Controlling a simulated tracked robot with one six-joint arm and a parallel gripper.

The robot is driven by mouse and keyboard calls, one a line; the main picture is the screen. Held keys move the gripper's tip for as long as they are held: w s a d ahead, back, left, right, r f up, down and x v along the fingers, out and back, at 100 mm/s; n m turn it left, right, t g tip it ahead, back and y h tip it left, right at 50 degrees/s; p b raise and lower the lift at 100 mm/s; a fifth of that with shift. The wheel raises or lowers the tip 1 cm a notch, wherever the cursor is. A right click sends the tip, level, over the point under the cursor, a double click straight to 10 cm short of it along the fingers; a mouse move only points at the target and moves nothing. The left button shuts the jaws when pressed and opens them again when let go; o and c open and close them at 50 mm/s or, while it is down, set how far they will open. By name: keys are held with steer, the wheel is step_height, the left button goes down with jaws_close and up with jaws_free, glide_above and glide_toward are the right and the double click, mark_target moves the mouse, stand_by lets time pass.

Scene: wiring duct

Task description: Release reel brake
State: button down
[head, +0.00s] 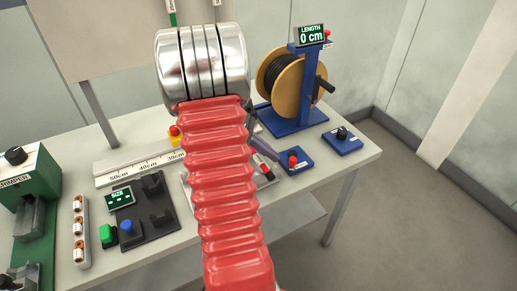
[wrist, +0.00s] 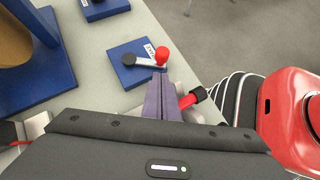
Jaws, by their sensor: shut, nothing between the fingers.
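A small blue base (head: 296,163) near the right front of the bench carries a lever with a red ball knob (head: 293,160). In the wrist view, the blue base (wrist: 130,70) has a black pivot, a short lever and the red ball knob (wrist: 161,55); its label is too small to read. My gripper (wrist: 163,78) has purple fingers pressed together with nothing between them. Its tips are close to the red knob; I cannot tell whether they touch it. In the head view, the red arm partly hides my gripper (head: 266,150).
The cable reel (head: 282,82) stands on a blue stand behind, with a length display (head: 312,35) reading 0 cm. Another blue box with a black knob (head: 342,138) sits to the right.

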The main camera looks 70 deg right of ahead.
mark_target(293, 157)
steer(key=shift+s+d, duration=0.15)
steer(key=shift+s, duration=0.5)
steer(key=shift+s+d, duration=0.15)
steer(key=shift+s, duration=0.45)
steer(key=shift+a, duration=0.3)
steer(key=shift+d, duration=0.2)
steer(key=shift+s, duration=0.1)
